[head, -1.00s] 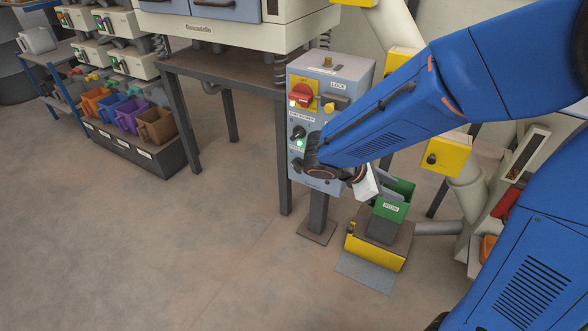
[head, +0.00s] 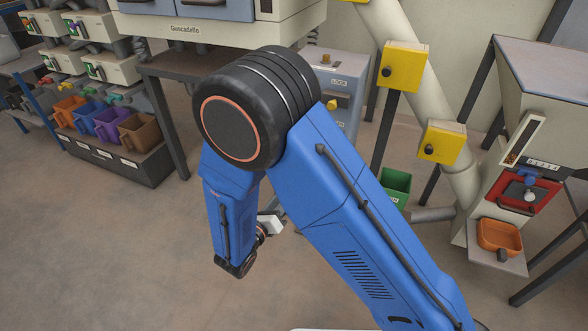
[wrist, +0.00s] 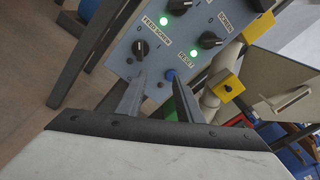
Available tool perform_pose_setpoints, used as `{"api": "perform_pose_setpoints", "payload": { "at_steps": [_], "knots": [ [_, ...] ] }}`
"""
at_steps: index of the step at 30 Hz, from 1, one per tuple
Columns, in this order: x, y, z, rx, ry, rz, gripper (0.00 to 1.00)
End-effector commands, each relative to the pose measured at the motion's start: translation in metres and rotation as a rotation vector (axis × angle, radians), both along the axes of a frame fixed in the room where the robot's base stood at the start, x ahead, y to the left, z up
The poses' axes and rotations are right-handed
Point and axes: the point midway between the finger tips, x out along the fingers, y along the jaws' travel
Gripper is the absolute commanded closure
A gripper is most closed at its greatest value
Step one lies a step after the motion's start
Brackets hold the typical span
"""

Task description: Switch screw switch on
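The blue-grey control box (wrist: 150,68) fills the upper wrist view. A black knob (wrist: 140,48), with 0 and 1 marks, sits below the FEED SCREW label (wrist: 157,27); its exact setting is hard to read. Green lamps glow at the upper left (wrist: 165,20) and near the RESET label (wrist: 193,54). My gripper (wrist: 158,84) has its two dark fingers spread, with nothing between them, just below the knob and the blue reset button (wrist: 170,75).
The yellow switch boxes (head: 404,66) and (head: 442,141) are right of the control box. A green bin (head: 396,187) stands low behind my arm. A rack of coloured bins (head: 110,122) is at left. The floor at lower left is clear.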

Motion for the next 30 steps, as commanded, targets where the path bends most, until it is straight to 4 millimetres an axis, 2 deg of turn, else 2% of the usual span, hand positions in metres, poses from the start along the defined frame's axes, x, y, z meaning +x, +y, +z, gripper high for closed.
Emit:
{"api": "perform_pose_setpoints", "payload": {
  "at_steps": [1,3,6,9,17,30],
  "knots": [
    [-0.004,0.013,-0.009,-0.030,0.003,0.038,0.67],
    [-0.007,0.025,-0.016,-0.064,0.003,0.077,0.67],
    [-0.011,0.037,-0.023,-0.091,0.004,0.113,0.67],
    [-0.010,0.039,-0.025,-0.100,0.005,0.123,0.67],
    [0.016,0.029,-0.025,-0.101,0.005,0.119,0.67],
    [0.084,0.004,-0.025,-0.099,0.005,0.119,0.67]
  ]
}}
